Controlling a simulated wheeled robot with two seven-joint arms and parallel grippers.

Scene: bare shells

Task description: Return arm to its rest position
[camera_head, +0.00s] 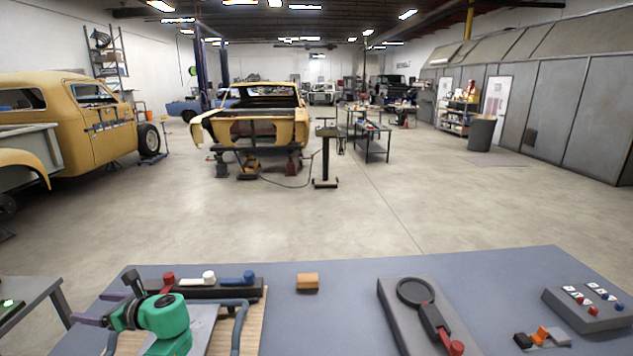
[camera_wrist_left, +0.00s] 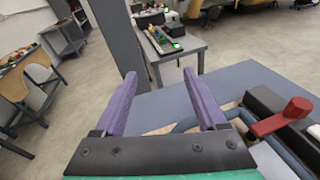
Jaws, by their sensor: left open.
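My left arm, with a green wrist, comes in at the lower left of the head view. Its left gripper (camera_head: 100,308) points left over the left end of the blue-grey table (camera_head: 345,330). In the left wrist view, the two purple fingers of the left gripper (camera_wrist_left: 160,78) stand wide apart with nothing between them. The table edge lies beyond and below them, and a red-knobbed lever (camera_wrist_left: 285,115) is close on the right. My right gripper is not in view.
On the table are a black block with red, white and blue levers (camera_head: 209,279), an orange block (camera_head: 308,282), a grey box with a ring and red-ended handle (camera_head: 395,310), and a button panel (camera_head: 590,305). A blue-grey tube frame (camera_head: 240,325) on a wooden board sits beside my arm.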

